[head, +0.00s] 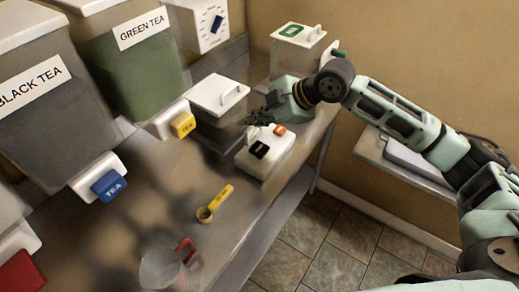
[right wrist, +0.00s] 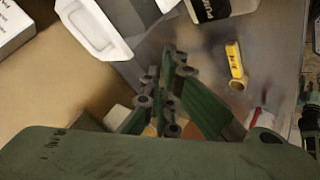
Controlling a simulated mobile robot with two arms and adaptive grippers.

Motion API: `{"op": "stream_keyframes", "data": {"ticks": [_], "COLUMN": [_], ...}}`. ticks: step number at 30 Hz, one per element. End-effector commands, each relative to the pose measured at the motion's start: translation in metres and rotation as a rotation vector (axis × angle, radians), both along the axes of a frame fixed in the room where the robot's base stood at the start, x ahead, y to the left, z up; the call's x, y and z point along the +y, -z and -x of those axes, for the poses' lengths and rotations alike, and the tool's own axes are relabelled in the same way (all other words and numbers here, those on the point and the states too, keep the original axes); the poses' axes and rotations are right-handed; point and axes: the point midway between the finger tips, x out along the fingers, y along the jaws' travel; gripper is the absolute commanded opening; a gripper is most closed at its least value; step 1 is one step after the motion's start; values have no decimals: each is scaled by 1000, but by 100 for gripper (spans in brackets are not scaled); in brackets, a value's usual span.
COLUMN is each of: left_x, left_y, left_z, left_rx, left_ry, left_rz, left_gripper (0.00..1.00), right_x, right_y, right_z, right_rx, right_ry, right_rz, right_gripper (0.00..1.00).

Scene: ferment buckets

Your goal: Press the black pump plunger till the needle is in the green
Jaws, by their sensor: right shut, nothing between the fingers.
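A white device (head: 266,158) stands near the right edge of the counter. It carries a black block (head: 259,150) on its front side and a small orange block (head: 280,131) farther back. I cannot tell for sure whether the black block is the pump plunger. No gauge needle or green band can be made out. My right gripper (head: 256,121) is shut and empty, just behind and above the white device in the head view. Its fingers also show in the right wrist view (right wrist: 168,92). Contact with the device cannot be told. My left gripper is out of view.
A green tea bucket (head: 135,65) and a black tea bucket (head: 50,110) stand at left. A white-lidded container (head: 218,95) is close to my right gripper. A yellow scoop (head: 215,203) and a clear jug (head: 162,265) are nearer. The counter between them is free.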

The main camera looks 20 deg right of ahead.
Motion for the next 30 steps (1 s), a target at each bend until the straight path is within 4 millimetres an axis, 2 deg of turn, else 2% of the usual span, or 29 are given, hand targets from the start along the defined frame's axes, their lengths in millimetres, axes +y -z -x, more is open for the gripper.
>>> {"op": "stream_keyframes", "data": {"ticks": [1,11,18,30], "left_x": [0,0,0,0], "left_y": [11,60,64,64], "left_z": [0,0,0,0], "left_rx": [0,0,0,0], "left_ry": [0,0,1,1], "left_rz": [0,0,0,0], "left_gripper": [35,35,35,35], "right_x": [0,0,0,0], "right_y": [11,56,74,76], "right_z": [0,0,0,0], "right_rx": [0,-1,0,0], "right_ry": [0,0,-1,0], "right_rz": [0,1,-1,0], "right_gripper": [0,0,0,0]}}
